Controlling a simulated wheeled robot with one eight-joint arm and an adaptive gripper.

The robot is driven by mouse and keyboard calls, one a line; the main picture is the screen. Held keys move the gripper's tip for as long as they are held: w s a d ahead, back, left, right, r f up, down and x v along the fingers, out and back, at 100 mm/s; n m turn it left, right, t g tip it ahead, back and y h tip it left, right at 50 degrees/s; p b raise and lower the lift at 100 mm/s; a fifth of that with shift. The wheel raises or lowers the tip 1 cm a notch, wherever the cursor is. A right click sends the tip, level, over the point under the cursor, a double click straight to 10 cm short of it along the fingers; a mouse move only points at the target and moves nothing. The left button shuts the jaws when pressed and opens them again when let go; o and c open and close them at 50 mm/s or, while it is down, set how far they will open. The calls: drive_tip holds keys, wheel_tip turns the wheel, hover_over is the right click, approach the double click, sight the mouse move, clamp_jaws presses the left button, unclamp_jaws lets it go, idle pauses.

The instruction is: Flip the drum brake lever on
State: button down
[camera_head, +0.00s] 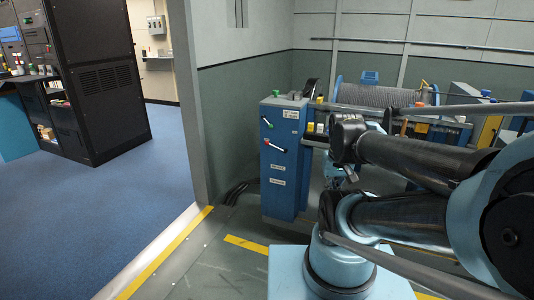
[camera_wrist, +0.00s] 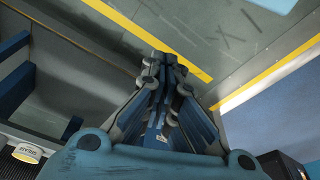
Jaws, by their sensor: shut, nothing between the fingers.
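The blue console cabinet (camera_head: 284,190) stands against the wall in the middle of the head view. The small labels are too small to read, so I cannot tell which one is the drum brake lever. My gripper (camera_wrist: 172,66) is shut and empty in the wrist view, above the floor. No lever shows in the wrist view, and my gripper is apart from the console front. My arm fills the right of the head view.
A winch drum (camera_head: 385,96) with wound cable stands behind my arm. A wall edge and a yellow floor stripe (camera_head: 170,250) lie left of the console. Dark cables (camera_head: 237,190) lie on the floor beside it. The floor before the console is open.

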drive_tip(key=shift+s, duration=0.1)
drive_tip(key=w+d+r+n+t+h, duration=0.1)
drive_tip(key=w+r+n, duration=0.1)
drive_tip(key=w+n, duration=0.35)
drive_tip(key=w+d+r+n+h, duration=0.1)
drive_tip(key=w+r+n, duration=0.15)
drive_tip(key=w, duration=0.55)
drive_tip(key=w+a+n+t+h, duration=0.1)
drive_tip(key=w+a+n, duration=0.25)
drive_tip(key=w, duration=0.45)
drive_tip(key=w+a+n+t+h, duration=0.1)
drive_tip(key=w+a+n+h, duration=0.15)
drive_tip(key=w+n, duration=0.45)
drive_tip(key=w+a+f+n+t, duration=0.2)
drive_tip(key=w+a+f+n, duration=0.1)
drive_tip(key=w+a, duration=0.3)
drive_tip(key=w+a+f+n+t, duration=0.1)
drive_tip(key=w+a+f+n, duration=0.25)
drive_tip(key=w, duration=0.35)
drive_tip(key=w+a+f+n+t, duration=0.1)
drive_tip(key=w+a+f+n, duration=0.1)
drive_tip(key=a+f, duration=0.3)
drive_tip(key=w+a+f+n+t, duration=0.2)
drive_tip(key=a+f+n, duration=0.3)
drive_tip(key=a, duration=0.3)
drive_tip(key=shift+w+f+t, duration=0.3)
drive_tip(key=shift+w+f, duration=0.15)
drive_tip(key=shift+w, duration=0.3)
